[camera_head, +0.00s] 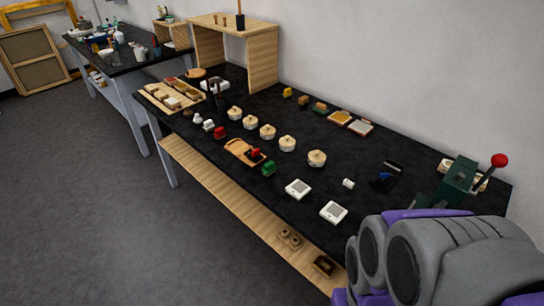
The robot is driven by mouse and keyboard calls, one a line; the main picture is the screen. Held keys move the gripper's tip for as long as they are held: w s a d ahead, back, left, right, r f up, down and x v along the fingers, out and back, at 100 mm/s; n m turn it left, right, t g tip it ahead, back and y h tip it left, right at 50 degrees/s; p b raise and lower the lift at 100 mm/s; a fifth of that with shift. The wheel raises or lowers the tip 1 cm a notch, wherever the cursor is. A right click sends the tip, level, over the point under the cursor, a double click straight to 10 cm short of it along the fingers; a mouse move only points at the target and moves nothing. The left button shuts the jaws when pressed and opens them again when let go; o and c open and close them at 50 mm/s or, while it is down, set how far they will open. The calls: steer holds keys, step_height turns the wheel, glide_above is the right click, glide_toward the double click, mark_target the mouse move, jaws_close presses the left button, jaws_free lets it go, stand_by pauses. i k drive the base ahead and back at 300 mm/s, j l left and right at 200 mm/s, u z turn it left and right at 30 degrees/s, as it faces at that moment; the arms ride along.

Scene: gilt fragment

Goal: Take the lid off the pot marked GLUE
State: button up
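Several small cream pots with lids stand in a row on the black bench top (340,147). From the far end they are a first pot (235,113), a second (250,122), a third (267,132), a fourth (287,144) and a near one (317,158). Each appears closed by a lid with a small dark knob. Any markings are too small to read, so I cannot tell which is marked GLUE. My arm, grey and purple, fills the lower right corner; I cannot see my gripper's fingers.
White square devices (333,212) lie near the front edge. A green press with a red-knobbed lever (458,180) stands right. A wooden shelf (263,62) stands behind. Open floor (100,220) lies left.

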mark_target(317, 156)
steer(key=i+u, duration=0.25)
steer(key=i, duration=0.65)
